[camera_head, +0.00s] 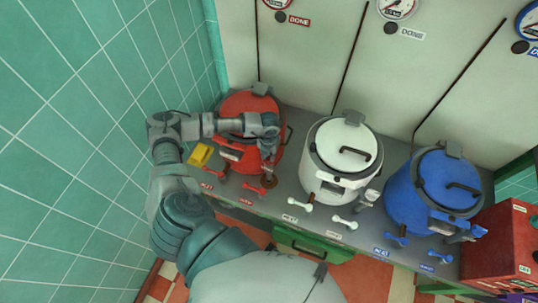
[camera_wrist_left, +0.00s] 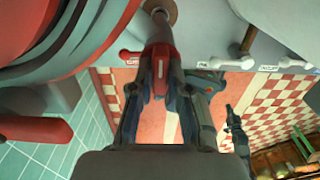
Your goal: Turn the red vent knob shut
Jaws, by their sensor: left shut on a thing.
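Two red knobs stand on the counter ledge before the red kettle (camera_head: 238,103) in the head view: a left one (camera_head: 215,172) and a right one (camera_head: 254,188). Their small labels are too blurred to read, so I cannot tell which is the vent knob. My left gripper (camera_head: 267,135) is at the kettle's right front, above and behind the right red knob and apart from it. It is shut on a red tap handle (camera_wrist_left: 160,66), which shows between the fingers in the left wrist view.
A white kettle (camera_head: 327,150) and a blue kettle (camera_head: 445,180) stand to the right, with white and blue knobs in front. A yellow block (camera_head: 200,154) lies left of the red kettle. A red box (camera_head: 500,245) is at far right. A tiled wall closes the left.

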